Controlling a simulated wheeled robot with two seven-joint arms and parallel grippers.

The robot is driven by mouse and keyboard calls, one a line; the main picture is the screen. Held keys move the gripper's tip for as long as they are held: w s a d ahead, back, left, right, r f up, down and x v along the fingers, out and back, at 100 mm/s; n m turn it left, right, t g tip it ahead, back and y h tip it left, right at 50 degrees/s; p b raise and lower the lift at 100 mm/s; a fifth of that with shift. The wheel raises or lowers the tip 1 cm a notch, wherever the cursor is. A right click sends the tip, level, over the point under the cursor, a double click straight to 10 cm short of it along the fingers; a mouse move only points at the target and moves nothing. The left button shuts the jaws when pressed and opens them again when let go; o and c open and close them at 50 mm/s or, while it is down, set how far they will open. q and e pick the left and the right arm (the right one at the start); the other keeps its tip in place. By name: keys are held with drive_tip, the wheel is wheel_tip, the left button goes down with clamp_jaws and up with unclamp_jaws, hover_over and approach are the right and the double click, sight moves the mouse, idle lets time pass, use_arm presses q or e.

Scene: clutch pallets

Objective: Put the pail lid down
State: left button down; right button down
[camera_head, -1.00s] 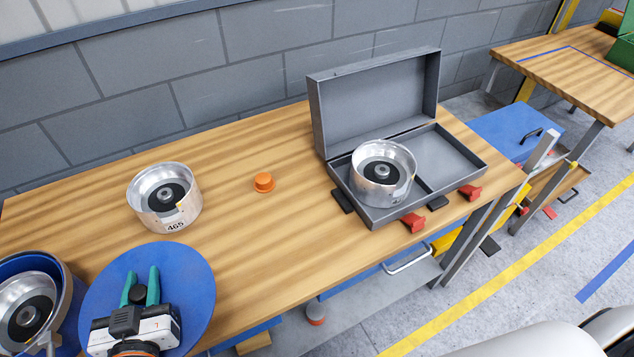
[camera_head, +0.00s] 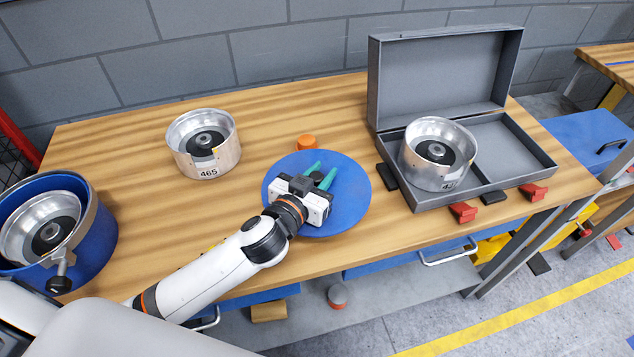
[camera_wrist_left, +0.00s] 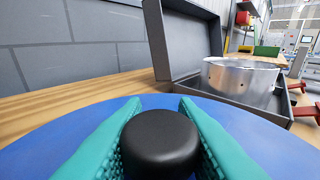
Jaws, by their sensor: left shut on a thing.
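The pail lid (camera_head: 345,205) is a round blue disc with a black knob, which shows in the left wrist view (camera_wrist_left: 160,143). My left gripper (camera_head: 317,177) has green fingers shut on the knob, one on each side. The lid is over the front middle of the workbench; I cannot tell whether it touches the wood. The blue pail (camera_head: 98,238) stands uncovered at the left with a metal clutch drum (camera_head: 28,222) inside. My right gripper is not in view.
A metal drum marked 465 (camera_head: 222,157) stands behind and left of the lid. An orange knob (camera_head: 307,142) is just behind the lid. An open grey case (camera_head: 500,190) holding another drum (camera_head: 425,175) stands to the right. Bare wood (camera_head: 160,235) lies between pail and lid.

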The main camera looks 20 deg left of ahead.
use_arm(q)
drive_tip(key=shift+f, duration=0.95)
wheel_tip(320, 180, down, 4)
drive_tip(key=shift+r+b, duration=0.2)
drive_tip(key=shift+b, duration=0.15)
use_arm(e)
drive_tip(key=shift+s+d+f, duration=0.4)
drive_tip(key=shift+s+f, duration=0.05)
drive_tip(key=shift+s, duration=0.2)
use_arm(q)
drive_tip(key=shift+f, duration=0.2)
drive_tip(key=c, duration=1.1)
unclamp_jaws()
drive_tip(key=shift+c, duration=0.2)
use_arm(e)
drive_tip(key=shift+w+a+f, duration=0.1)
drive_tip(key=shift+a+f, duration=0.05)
use_arm(q)
drive_tip(key=shift+r, duration=0.1)
